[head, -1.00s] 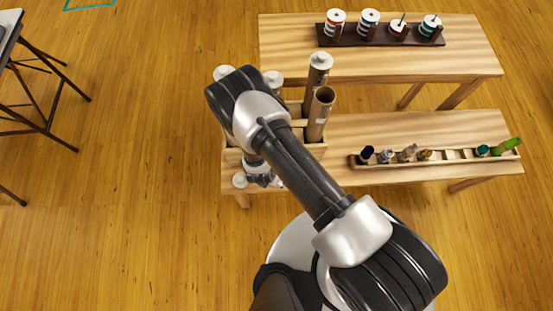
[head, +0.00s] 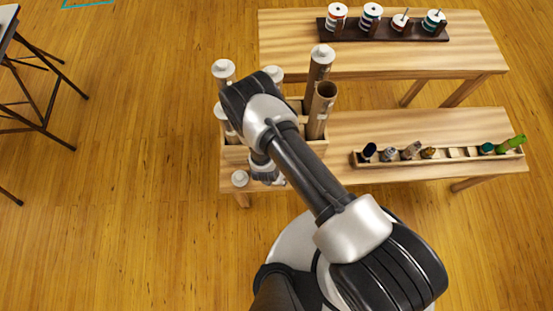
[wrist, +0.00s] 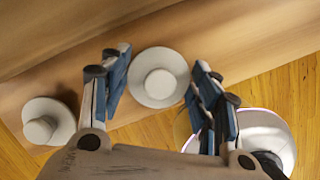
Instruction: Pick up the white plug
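In the wrist view one white plug (wrist: 159,82), a round disc with a raised knob, lies on the wooden table between the fingers of my gripper (wrist: 158,80). The gripper is open, with a finger on each side and gaps to the plug. A second white plug (wrist: 46,121) lies to the left, outside the fingers; a plug also shows at the near table edge in the head view (head: 240,179). In the head view my gripper (head: 268,177) is low over the near left table edge, mostly hidden by my arm; the plug between its fingers is largely hidden there.
A wooden crate (head: 235,152) holds upright cardboard tubes, several with white caps; one tube (head: 324,96) is open-topped. A long wooden tray (head: 460,157) with bottles lies to the right. A rear table (head: 410,58) carries a dark rack of spools. Bare tabletop lies right of the crate.

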